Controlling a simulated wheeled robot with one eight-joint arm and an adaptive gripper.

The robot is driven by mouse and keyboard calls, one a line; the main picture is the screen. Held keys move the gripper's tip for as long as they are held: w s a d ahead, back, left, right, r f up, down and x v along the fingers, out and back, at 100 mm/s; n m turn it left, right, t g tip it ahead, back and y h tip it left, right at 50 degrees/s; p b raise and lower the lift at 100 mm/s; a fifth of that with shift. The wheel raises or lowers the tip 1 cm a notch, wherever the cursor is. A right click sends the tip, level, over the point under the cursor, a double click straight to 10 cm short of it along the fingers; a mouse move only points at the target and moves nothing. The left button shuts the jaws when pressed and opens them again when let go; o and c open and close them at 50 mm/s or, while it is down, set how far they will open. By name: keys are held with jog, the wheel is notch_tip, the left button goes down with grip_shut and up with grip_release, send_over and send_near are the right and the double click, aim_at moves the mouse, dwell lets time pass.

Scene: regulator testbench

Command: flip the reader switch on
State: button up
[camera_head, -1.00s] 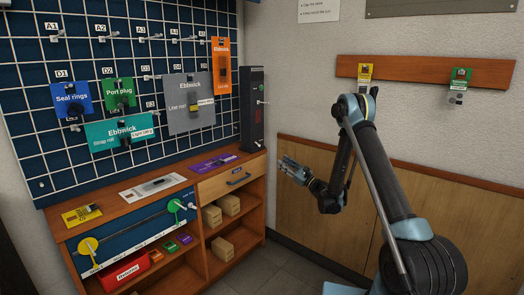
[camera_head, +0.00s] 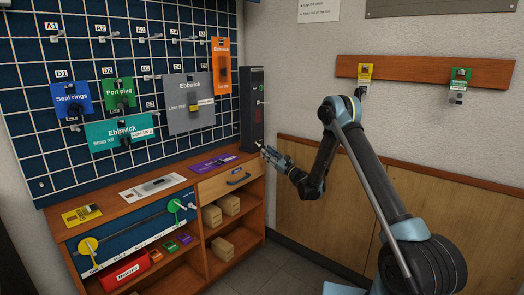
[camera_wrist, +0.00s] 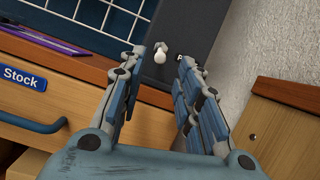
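The reader appears to be the tall dark box (camera_head: 252,108) at the right end of the pegboard, standing on the cabinet top. In the wrist view, the lower part of its dark face (camera_wrist: 190,25) shows, with a small white knob or lever (camera_wrist: 160,56) that may be the switch. My gripper (camera_head: 267,152) is beside the foot of the box in the head view. In the wrist view, my gripper (camera_wrist: 161,64) is open and empty, with the white knob seen between its fingertips. I cannot tell the knob's distance or its on/off position.
A wooden drawer (camera_head: 224,182) with a blue handle lies below the box; its Stock label (camera_wrist: 24,78) shows in the wrist view. A purple card (camera_head: 213,163) lies on the cabinet top. Hanging goods cover the pegboard (camera_head: 60,150) at left. A wood-panelled wall (camera_head: 450,195) is at right.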

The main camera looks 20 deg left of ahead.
jog(key=x, duration=0.5)
jog(key=shift+w+a+r, duration=0.1)
jog(key=shift+a, duration=0.1)
grip_shut()
jog(key=shift+d, duration=0.1)
